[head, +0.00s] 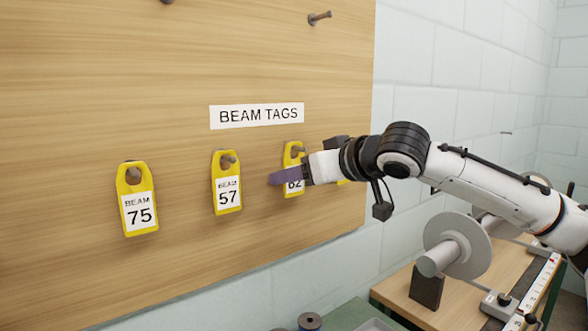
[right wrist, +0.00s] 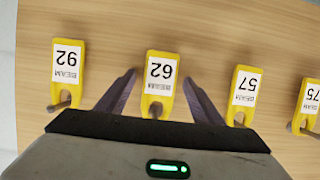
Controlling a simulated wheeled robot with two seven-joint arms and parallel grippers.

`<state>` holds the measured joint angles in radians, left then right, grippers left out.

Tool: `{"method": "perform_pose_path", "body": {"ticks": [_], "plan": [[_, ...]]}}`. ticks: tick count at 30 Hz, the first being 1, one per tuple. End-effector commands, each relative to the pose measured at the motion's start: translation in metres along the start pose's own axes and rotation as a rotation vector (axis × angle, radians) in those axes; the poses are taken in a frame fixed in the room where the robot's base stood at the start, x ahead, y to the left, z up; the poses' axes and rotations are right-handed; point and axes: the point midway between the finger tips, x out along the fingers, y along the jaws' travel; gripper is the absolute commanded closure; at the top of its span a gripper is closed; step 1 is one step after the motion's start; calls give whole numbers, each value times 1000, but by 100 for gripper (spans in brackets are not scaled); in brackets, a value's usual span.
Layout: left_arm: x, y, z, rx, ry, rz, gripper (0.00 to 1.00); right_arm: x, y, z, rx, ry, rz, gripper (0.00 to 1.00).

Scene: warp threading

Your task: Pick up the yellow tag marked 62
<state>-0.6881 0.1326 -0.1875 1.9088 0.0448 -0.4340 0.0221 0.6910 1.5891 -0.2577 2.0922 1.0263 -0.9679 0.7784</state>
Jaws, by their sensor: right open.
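The yellow tag marked 62 (head: 294,186) hangs on a peg on the wooden board, partly hidden by my right gripper in the head view. It shows whole in the right wrist view (right wrist: 160,78), upside down there. My right gripper (head: 275,179) is at the tag, coming from the right. In the right wrist view its two purple fingers (right wrist: 162,90) stand open on either side of the tag's lower picture part, with gaps between fingers and tag. My left gripper is in neither view.
Yellow tags 57 (head: 227,182) and 75 (head: 138,198) hang to the left on the wooden board (head: 180,60). Tag 92 (right wrist: 67,75) hangs on the other side of 62. A bench (head: 410,290) with a spool (head: 457,247) stands at lower right.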

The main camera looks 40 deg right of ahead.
Motion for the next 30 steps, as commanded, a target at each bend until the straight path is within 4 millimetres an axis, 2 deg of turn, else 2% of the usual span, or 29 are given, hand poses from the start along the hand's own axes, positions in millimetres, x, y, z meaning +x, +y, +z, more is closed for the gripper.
{"method": "perform_pose_path", "body": {"ticks": [3,4,9,11,12,20,26,30], "plan": [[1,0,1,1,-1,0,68,0,0,1,0,-1,1,39],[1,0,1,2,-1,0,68,0,0,1,0,-1,1,42],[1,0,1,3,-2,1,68,0,0,0,0,-1,1,71],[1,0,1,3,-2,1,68,0,0,0,0,-1,1,81],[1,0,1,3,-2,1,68,0,0,0,0,0,1,83],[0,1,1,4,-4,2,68,-1,0,-2,0,1,1,83],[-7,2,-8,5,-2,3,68,-6,0,-17,3,2,-1,83],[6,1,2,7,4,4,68,-15,2,-7,-4,2,5,83]]}}
